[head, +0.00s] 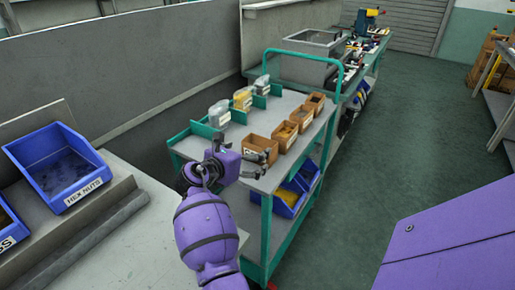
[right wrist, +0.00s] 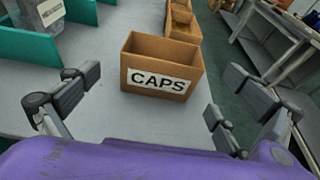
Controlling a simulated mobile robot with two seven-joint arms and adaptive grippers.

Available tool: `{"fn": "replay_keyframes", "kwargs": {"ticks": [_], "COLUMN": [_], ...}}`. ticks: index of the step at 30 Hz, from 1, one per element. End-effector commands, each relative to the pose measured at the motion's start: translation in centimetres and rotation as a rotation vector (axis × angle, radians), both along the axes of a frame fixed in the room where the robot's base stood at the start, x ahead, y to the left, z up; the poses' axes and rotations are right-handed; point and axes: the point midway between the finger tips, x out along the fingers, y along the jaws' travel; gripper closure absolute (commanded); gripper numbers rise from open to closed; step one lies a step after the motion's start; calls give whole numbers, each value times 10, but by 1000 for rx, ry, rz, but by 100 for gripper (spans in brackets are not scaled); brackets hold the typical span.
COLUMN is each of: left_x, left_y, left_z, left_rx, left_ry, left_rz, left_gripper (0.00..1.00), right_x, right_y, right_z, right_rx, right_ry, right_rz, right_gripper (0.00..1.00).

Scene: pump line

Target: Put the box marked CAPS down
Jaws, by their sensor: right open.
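The brown box marked CAPS (right wrist: 160,82) stands upright on the grey top of a green-framed cart. In the head view the box (head: 259,145) is nearest in a row of brown boxes, partly behind my gripper. My right gripper (head: 243,160) is open and empty, just short of the box. In the right wrist view its two fingers (right wrist: 162,76) are spread wide to the left and right of the box, with gaps on both sides. Neither finger touches it. The box's open top shows, but its inside is mostly hidden. My left gripper is not in view.
More brown boxes (head: 284,135) stand behind the CAPS box. Clear bins (head: 219,114) sit between green dividers (head: 205,131) at the cart's left. A blue HEX NUTS bin (head: 62,170) is on the left bench. A blue bin (head: 290,200) sits on the lower shelf.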

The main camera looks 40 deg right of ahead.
Motion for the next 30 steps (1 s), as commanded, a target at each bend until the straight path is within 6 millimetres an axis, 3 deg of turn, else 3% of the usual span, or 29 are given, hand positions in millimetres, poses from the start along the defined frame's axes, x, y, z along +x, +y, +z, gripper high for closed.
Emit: {"fn": "replay_keyframes", "kwargs": {"ticks": [12,23,30], "left_x": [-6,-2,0], "left_y": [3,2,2], "left_z": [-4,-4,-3], "left_rx": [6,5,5], "left_ry": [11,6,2], "left_rz": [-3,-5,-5], "left_gripper": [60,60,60], "right_x": [20,24,24], "right_y": [-53,-64,-64], "right_z": [-13,-17,-17], "right_rx": [2,3,3], "right_ry": [-4,-5,-5], "right_rz": [-1,-1,0], "right_gripper": [0,0,30]}}
